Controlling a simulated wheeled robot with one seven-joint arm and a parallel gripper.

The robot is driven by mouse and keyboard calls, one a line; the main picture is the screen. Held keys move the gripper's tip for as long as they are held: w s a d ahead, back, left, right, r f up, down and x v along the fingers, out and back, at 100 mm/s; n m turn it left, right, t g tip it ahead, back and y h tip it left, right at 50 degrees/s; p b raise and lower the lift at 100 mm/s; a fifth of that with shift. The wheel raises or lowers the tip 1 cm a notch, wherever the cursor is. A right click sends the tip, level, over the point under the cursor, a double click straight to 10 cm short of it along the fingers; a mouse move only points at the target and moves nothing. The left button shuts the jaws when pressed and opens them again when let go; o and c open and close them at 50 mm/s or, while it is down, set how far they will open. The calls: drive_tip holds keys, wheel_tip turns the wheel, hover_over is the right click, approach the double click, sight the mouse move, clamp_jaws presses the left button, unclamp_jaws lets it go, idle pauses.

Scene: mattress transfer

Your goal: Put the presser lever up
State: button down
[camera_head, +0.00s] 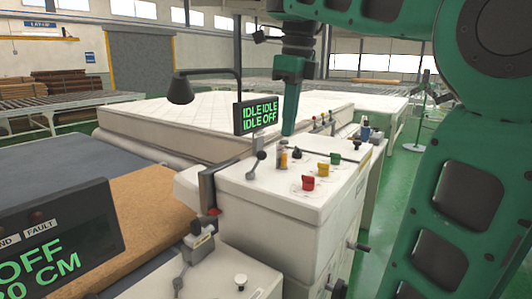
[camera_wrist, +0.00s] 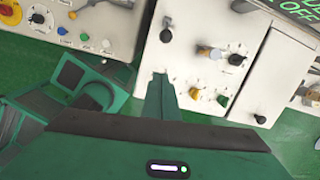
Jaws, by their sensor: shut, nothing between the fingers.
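My gripper (camera_head: 288,132) is shut and empty, pointing down above the white control cabinet. In the wrist view the closed fingertips (camera_wrist: 160,76) are over the cabinet's top. A small lever with a dark ball (camera_head: 257,157) stands at the cabinet's left edge, left of my gripper and apart from it. A dark ball knob (camera_wrist: 166,35), likely the same lever, shows beyond the fingertips in the wrist view. Another lever (camera_head: 184,270) stands on the nearer white box at lower left. No label shows which is the presser lever.
The cabinet top (camera_head: 322,205) carries red (camera_head: 308,183), yellow (camera_head: 323,169) and green (camera_head: 335,158) knobs. A display (camera_head: 258,114) reading IDLE OFF stands behind. A white mattress (camera_head: 170,124) lies beyond. Crank handles stick out on the cabinet's right side.

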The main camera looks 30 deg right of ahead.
sight(257, 162)
drive_tip(key=shift+d+f, duration=0.1)
drive_tip(key=shift+f, duration=0.15)
drive_tip(key=shift+w+f, duration=0.2)
drive_tip(key=shift+f, duration=1.3)
drive_tip(key=shift+w+f, duration=0.2)
drive_tip(key=shift+f, duration=1.25)
drive_tip(key=shift+w+f, duration=0.2)
drive_tip(key=shift+f, duration=1.3)
drive_tip(key=shift+w+f, duration=0.2)
drive_tip(key=shift+w+a+r, duration=0.45)
drive_tip(key=shift+w+a, duration=0.05)
drive_tip(key=shift+w, duration=0.2)
drive_tip(key=shift+w+a+r, duration=0.4)
drive_tip(key=shift+w+a, duration=0.05)
drive_tip(key=shift+w, duration=0.2)
